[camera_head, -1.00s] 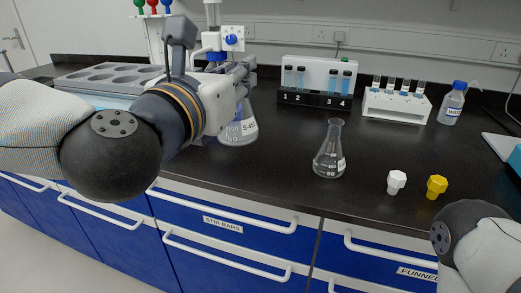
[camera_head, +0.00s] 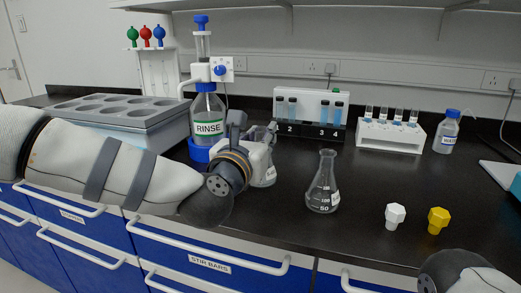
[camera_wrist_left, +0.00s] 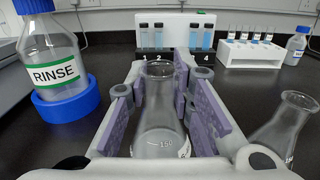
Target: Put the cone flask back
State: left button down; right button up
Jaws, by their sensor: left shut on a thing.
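My left gripper (camera_head: 262,140) is shut on a clear cone flask (camera_head: 268,176), which is upright and partly hidden behind the gripper. In the left wrist view the flask (camera_wrist_left: 160,125) stands between the purple finger pads of the left gripper (camera_wrist_left: 160,95). Its base is at or just above the black bench; I cannot tell if it touches. A second clear cone flask (camera_head: 323,185) stands on the bench to its right, apart from it; it also shows at the right of the left wrist view (camera_wrist_left: 288,125). My right gripper is out of view.
The RINSE bottle (camera_head: 208,113) in its blue base is left of the held flask, beside a grey bath with round holes (camera_head: 125,108). Vial racks (camera_head: 310,112) (camera_head: 390,136) stand behind. White (camera_head: 395,214) and yellow (camera_head: 437,219) stoppers lie front right.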

pick_arm(q)
notch_tip(320, 180, down, 3)
jog(key=shift+r, duration=0.2)
jog(key=shift+f, duration=0.15)
jog(key=c, duration=1.4)
grip_release()
jog(key=shift+s+r, duration=0.1)
jog(key=shift+r, duration=0.1)
jog(key=v, duration=1.2)
